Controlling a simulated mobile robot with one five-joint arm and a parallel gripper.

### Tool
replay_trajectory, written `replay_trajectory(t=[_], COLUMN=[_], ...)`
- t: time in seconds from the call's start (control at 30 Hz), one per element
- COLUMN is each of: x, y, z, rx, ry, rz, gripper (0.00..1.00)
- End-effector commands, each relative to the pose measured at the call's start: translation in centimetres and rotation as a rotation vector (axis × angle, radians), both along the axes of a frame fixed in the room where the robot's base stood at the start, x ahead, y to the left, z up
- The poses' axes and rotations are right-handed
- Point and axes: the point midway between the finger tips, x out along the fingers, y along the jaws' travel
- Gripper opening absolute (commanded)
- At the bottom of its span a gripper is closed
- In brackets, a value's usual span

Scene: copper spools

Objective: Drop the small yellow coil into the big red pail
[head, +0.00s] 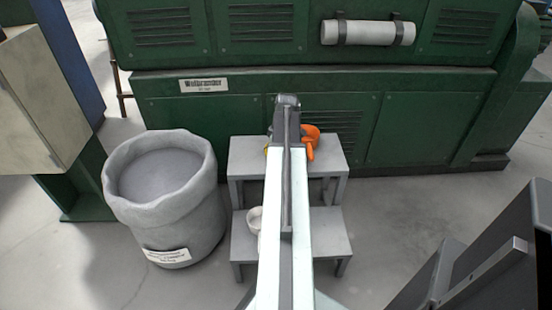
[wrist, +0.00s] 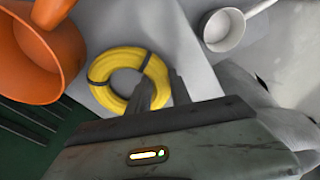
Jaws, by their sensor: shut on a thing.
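The small yellow coil (wrist: 128,77) is a ring of yellow wire with dark ties, in the middle of the wrist view. My gripper (wrist: 158,90) is shut on its right side. The coil is over the upper grey step; I cannot tell whether it touches it. In the head view only a sliver of yellow (head: 266,151) shows beside my arm, which hides the rest. I see no big red pail. An orange vessel with a handle (wrist: 35,62) stands beside the coil; in the head view it is partly behind my arm (head: 312,133).
A big grey sack-like bin (head: 205,205) with a label stands left of the grey two-step stand (head: 330,235). A small white pan (wrist: 222,30) is on the lower step. A green machine (head: 420,125) closes off the back. Dark furniture (head: 500,260) is at right.

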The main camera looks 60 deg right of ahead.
Motion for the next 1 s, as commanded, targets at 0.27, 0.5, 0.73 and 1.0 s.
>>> replay_trajectory(t=[0.27,0.5,0.73,1.0], x=[0.2,0.1,0.0,-0.5], y=[0.2,0.1,0.0,-0.1], z=[-0.1,0.0,0.5,4.6], rx=[0.000,0.000,0.000,0.000], ry=[0.000,0.000,0.000,0.000], rz=[0.004,0.002,0.001,-0.001], gripper=[0.30,0.47,0.47,0.47])
